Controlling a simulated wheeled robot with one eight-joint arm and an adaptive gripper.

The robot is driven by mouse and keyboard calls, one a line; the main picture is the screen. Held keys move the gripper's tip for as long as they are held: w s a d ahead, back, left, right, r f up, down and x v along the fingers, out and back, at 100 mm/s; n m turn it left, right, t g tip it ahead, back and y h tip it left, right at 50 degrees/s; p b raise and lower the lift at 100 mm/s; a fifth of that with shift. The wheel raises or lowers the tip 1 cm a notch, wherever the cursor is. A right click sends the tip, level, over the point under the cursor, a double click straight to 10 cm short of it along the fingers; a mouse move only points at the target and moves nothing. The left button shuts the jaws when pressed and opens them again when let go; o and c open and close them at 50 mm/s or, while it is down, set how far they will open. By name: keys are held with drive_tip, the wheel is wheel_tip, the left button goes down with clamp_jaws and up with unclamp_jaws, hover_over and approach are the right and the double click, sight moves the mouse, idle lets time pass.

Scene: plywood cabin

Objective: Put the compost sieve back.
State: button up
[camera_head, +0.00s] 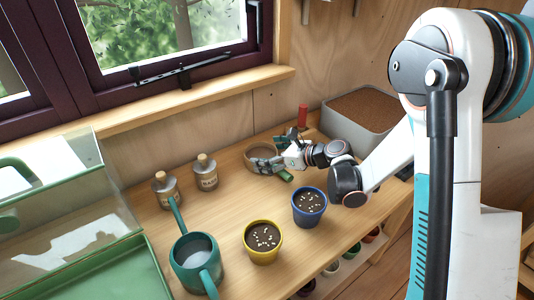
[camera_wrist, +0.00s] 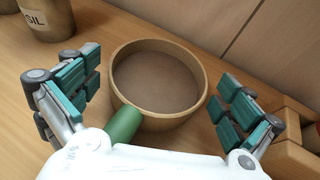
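The compost sieve (camera_head: 250,160) is a round wooden hoop with a fine grey mesh and a short green handle (camera_head: 286,176). It lies on the wooden bench towards the wall. In the wrist view the sieve (camera_wrist: 158,122) is in the middle, with its green handle (camera_wrist: 124,123) pointing towards my palm. My gripper (camera_head: 266,164) is at the sieve in the head view and hides part of it. In the wrist view my gripper (camera_wrist: 158,95) is open, one finger on each side of the hoop, with visible gaps. I cannot tell how high the fingers are above the bench.
A grey bin of brown soil (camera_head: 362,112) and a red-topped item (camera_head: 303,116) stand behind. Blue (camera_head: 309,207) and yellow (camera_head: 263,242) pots, a green watering can (camera_head: 197,262), and two labelled bottles (camera_head: 206,172) stand nearby. A wooden block (camera_wrist: 292,150) is beside the right finger.

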drive_tip(key=shift+r, duration=0.1)
drive_tip(key=shift+s+d+r, duration=0.1)
drive_tip(key=shift+d+r, duration=0.05)
drive_tip(key=shift+d, duration=0.05)
drive_tip(key=p+v, duration=0.3)
drive_tip(key=v, duration=0.8)
drive_tip(key=shift+s+d+p, duration=0.2)
drive_tip(key=shift+p, duration=0.1)
drive_tip(key=s+d+r+n+h, duration=0.3)
drive_tip(key=s+n, duration=0.5)
drive_tip(key=s+d+r+n+h, duration=0.3)
drive_tip(key=s+r+n+h, duration=0.1)
drive_tip(key=s+n, duration=0.4)
drive_tip(key=s+d+r+n+h, duration=0.3)
drive_tip(key=s+r+n+h, duration=0.1)
drive_tip(key=s+n, duration=0.4)
drive_tip(key=shift+s+n, duration=0.4)
drive_tip(key=shift+s, duration=0.15)
drive_tip(key=shift+a, duration=0.15)
